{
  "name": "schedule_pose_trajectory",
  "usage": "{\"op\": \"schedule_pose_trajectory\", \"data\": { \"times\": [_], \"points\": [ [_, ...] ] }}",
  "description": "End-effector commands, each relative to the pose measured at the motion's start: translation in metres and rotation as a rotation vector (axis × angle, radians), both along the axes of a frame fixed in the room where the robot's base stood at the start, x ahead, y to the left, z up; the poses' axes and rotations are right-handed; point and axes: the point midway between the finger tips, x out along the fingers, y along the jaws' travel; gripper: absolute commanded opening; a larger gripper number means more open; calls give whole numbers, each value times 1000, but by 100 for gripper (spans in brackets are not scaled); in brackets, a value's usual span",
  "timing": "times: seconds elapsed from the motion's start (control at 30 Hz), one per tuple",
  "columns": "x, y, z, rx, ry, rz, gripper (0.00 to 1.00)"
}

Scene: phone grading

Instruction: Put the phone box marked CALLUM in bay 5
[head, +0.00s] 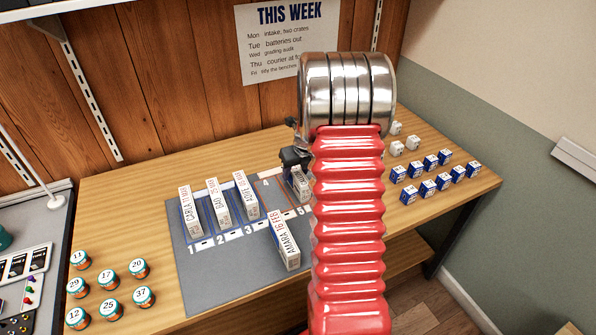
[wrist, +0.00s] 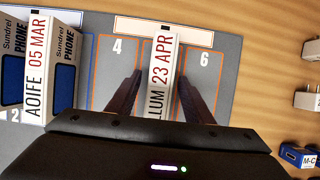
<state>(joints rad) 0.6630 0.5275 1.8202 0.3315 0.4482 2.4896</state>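The CALLUM box (wrist: 163,62) is white with a red 23 APR; only LLUM of its name shows. It stands between the outlined bays 4 (wrist: 117,62) and 6 (wrist: 204,75) in the wrist view, in bay 5's place. My gripper (wrist: 161,78) reaches down with one dark finger on each side of the box. Narrow gaps show between fingers and box, so it looks open around it. The box's near end is hidden by my gripper body.
White boxes for CARLA (head: 190,216), GAO (head: 219,207) and AOIFE (head: 245,197) stand in bays 1 to 3. The AMARA box (head: 285,241) lies on the grey mat in front. Lidded jars (head: 137,268) are at left, small blue-and-white boxes (head: 428,189) at right.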

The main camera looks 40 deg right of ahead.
Motion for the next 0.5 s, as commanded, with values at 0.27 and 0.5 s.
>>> {"op": "schedule_pose_trajectory", "data": {
  "times": [0.27,0.5],
  "points": [
    [0,0,3,-1,-1,0,47],
    [-7,1,22,-3,-2,0,47]
  ]
}}
